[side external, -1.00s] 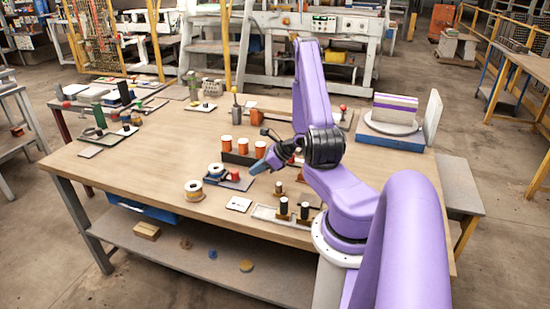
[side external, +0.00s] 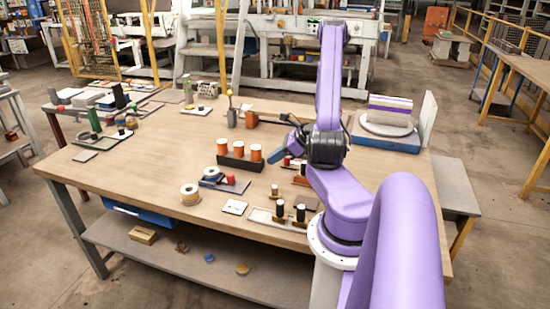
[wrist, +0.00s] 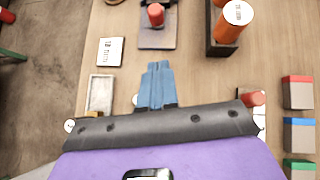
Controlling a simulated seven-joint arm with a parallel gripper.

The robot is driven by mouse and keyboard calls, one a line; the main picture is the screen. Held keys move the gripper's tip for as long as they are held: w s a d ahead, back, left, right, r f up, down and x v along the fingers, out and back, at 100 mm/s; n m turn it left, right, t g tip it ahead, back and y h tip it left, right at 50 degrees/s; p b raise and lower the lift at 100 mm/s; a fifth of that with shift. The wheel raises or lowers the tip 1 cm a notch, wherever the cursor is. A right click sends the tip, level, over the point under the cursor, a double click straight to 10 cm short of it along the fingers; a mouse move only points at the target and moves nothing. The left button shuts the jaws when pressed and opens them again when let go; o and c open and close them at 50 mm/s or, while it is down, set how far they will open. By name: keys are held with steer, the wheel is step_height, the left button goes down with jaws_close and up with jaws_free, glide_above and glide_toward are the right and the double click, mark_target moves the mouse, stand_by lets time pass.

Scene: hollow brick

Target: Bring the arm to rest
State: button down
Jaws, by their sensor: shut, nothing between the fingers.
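My gripper (side external: 275,155) is at the end of my purple arm, above the right half of the wooden workbench (side external: 130,170), just right of a black rack of orange cylinders. In the wrist view its blue fingers (wrist: 156,72) are together with nothing between them. Part of the gripper is hidden behind the dark wrist joint in the side external view.
The black rack (side external: 240,163) holds orange cylinders. Left of it are a wire spool (side external: 190,193) and a grey plate with a red-topped piece (side external: 230,178). The bench's left middle is clear.

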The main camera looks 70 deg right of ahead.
steer(key=w+a+r+n+g+y, duration=0.2)
steer(key=a+n+g, duration=0.1)
steer(key=a+n, duration=0.4)
steer(key=w+a+r+n+g+y, duration=0.1)
steer(key=a+r+n+g+y, duration=0.15)
steer(key=a+n, duration=0.5)
steer(key=w+a+r+n+g+y, duration=0.25)
steer(key=a+n, duration=0.25)
steer(key=a, duration=0.4)
steer(key=s+a+r+n+h, duration=0.3)
steer(key=s+a+n, duration=0.3)
steer(key=n, duration=0.7)
steer(key=s+a+r+n+g+h, duration=0.1)
steer(key=s+a+r+n+h, duration=0.3)
steer(key=n, duration=1)
steer(key=s+a+h, duration=0.1)
steer(key=s+a, duration=0.2)
steer(key=s, duration=0.2)
steer(key=shift+s, duration=0.25)
